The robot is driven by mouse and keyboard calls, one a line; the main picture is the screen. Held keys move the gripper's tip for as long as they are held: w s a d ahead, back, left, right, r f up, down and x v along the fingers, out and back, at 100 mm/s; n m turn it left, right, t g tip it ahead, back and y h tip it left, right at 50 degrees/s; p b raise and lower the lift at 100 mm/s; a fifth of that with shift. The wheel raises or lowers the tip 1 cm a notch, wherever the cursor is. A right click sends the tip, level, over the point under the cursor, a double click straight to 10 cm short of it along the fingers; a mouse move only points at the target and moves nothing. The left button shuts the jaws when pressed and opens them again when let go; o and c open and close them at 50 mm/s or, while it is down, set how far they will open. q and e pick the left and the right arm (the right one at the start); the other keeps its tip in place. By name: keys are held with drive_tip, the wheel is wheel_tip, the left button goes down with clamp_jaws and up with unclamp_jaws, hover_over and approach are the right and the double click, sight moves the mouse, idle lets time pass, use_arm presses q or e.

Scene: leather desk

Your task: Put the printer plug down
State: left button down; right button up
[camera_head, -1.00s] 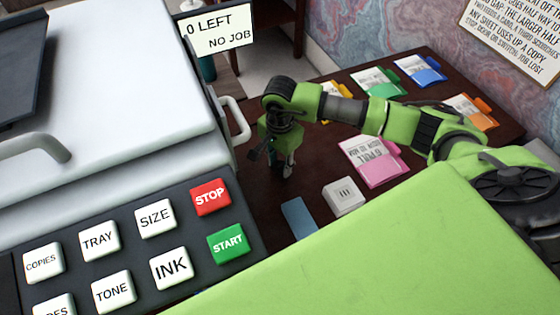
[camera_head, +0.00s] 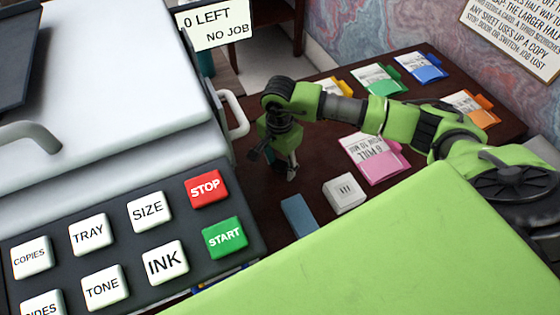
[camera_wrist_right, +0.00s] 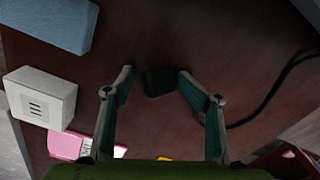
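The printer plug (camera_wrist_right: 158,82) is a small dark block in the right wrist view. It appears to lie on the dark desk, between and just beyond my right fingertips. My right gripper (camera_wrist_right: 156,76) is open, with a visible gap on each side of the plug. In the head view my right gripper (camera_head: 281,166) points down close over the desk, beside the copier. The plug cannot be made out there. A dark cable (camera_wrist_right: 270,95) curves over the desk at the right of the wrist view; its join to the plug is not clear. My left gripper is not in view.
A white socket-like box (camera_head: 344,194) and a blue block (camera_head: 298,215) lie nearby. A pink card folder (camera_head: 375,160) and several other coloured folders lie farther back. The large copier (camera_head: 120,110) with its buttons fills the left.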

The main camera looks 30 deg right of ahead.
sight(280, 162)
drive_tip(key=shift+f, duration=0.2)
drive_tip(key=shift+r, duration=0.1)
drive_tip(key=shift+s+r+p, duration=0.1)
drive_tip(key=shift+r+p, duration=0.45)
drive_tip(key=shift+p, duration=0.1)
drive_tip(key=shift+r+p, duration=0.4)
drive_tip(key=shift+r, duration=0.05)
wheel_tip(280, 162, up, 12)
drive_tip(key=b, duration=0.2)
drive_tip(key=shift+w+f+b, duration=0.2)
drive_tip(key=shift+f+b, duration=0.05)
drive_tip(key=shift+b, duration=0.1)
